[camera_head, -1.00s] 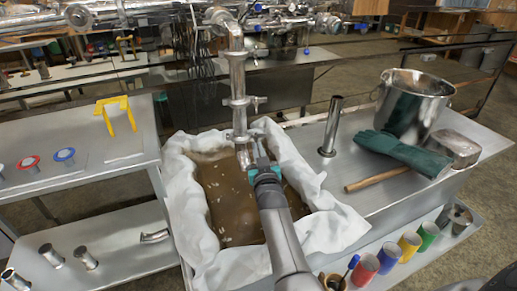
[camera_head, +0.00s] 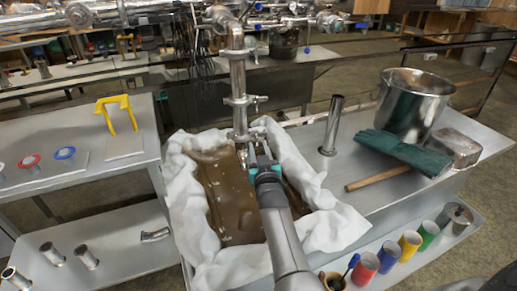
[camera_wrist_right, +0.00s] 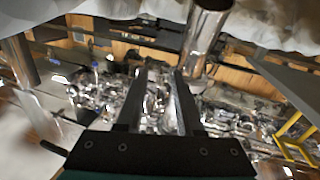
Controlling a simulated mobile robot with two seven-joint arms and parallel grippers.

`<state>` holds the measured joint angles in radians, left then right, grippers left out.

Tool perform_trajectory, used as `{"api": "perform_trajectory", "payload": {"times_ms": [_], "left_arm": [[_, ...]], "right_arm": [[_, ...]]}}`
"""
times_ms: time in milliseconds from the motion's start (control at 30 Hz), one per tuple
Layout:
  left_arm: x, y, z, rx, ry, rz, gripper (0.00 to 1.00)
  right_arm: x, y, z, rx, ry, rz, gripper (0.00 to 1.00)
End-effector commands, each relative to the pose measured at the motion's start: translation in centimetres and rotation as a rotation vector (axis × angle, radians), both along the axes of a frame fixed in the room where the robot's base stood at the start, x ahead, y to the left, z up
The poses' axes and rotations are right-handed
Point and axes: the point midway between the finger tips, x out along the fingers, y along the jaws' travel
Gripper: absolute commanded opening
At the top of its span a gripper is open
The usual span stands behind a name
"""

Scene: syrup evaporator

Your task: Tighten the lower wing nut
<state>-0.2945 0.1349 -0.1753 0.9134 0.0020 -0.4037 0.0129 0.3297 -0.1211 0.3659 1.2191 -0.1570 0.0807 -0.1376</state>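A vertical steel pipe (camera_head: 238,75) stands over a brown-filled, cloth-lined pan (camera_head: 222,190). It carries an upper clamp (camera_head: 238,100) and a lower clamp (camera_head: 241,137). The lower wing nut (camera_head: 258,131) seems to stick out to the right of the lower clamp; it is small and its wings are unclear. My right gripper (camera_head: 257,152) is just below and beside it, pointing toward the pipe. In the right wrist view its two fingers (camera_wrist_right: 163,75) are apart, with nothing clearly held between them. Contact with the nut cannot be told. My left gripper is not in view.
White cloth (camera_head: 300,170) drapes over the pan's rim.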

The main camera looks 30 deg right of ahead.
Motion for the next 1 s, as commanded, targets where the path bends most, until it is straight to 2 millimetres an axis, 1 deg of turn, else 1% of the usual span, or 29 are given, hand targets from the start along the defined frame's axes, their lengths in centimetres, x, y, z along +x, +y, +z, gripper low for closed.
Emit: {"api": "perform_trajectory", "payload": {"times_ms": [100,333,533,600,733,1000], "left_arm": [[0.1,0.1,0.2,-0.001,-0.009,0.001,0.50],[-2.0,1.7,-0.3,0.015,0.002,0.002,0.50],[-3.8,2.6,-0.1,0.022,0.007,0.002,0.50],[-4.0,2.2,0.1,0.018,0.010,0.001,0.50],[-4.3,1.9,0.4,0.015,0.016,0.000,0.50],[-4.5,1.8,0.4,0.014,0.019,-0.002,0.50]], "right_arm": [[-0.5,0.2,0.0,0.000,0.001,0.001,0.36],[-2.4,0.8,0.1,0.002,0.002,0.001,0.36],[-5.0,1.6,0.2,0.001,0.001,0.000,0.36],[-5.8,1.9,0.1,0.003,0.001,0.001,0.36],[-6.7,2.1,0.1,0.001,0.001,0.001,0.36],[-7.1,2.3,0.0,0.001,0.000,0.000,0.36]]}}
